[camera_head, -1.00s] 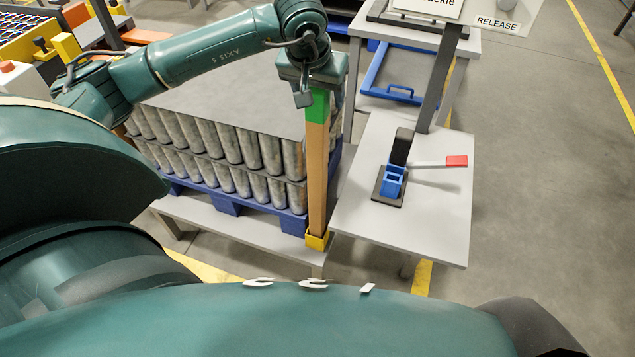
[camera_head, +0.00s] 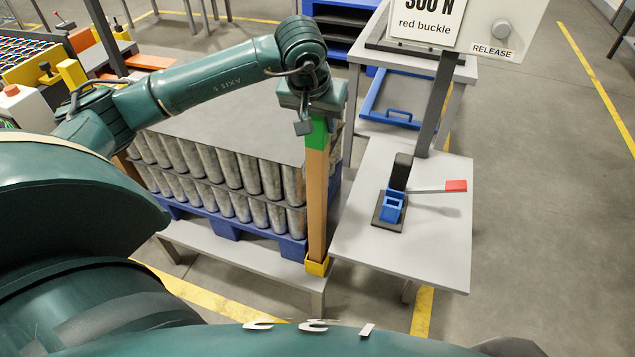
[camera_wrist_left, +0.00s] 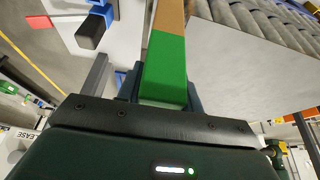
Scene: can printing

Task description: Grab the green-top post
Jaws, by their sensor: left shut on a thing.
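The green-top post (camera_head: 317,190) is a tan corner post with a green top, upright in a yellow foot at the front right corner of the can pallet. My left gripper (camera_head: 316,108) is at its top, shut on the green part. In the left wrist view the green top (camera_wrist_left: 166,70) sits between the dark fingers, with the tan shaft running away above it. The fingertips are partly hidden behind the post and the gripper body. My right gripper is in neither view.
Stacked metal cans (camera_head: 230,170) under a grey sheet stand on a blue pallet (camera_head: 228,228). Right of the post, a grey table (camera_head: 420,235) carries a blue buckle device (camera_head: 391,207) with a red-tipped lever (camera_head: 456,186). A release panel (camera_head: 500,30) stands behind. Open floor lies at right.

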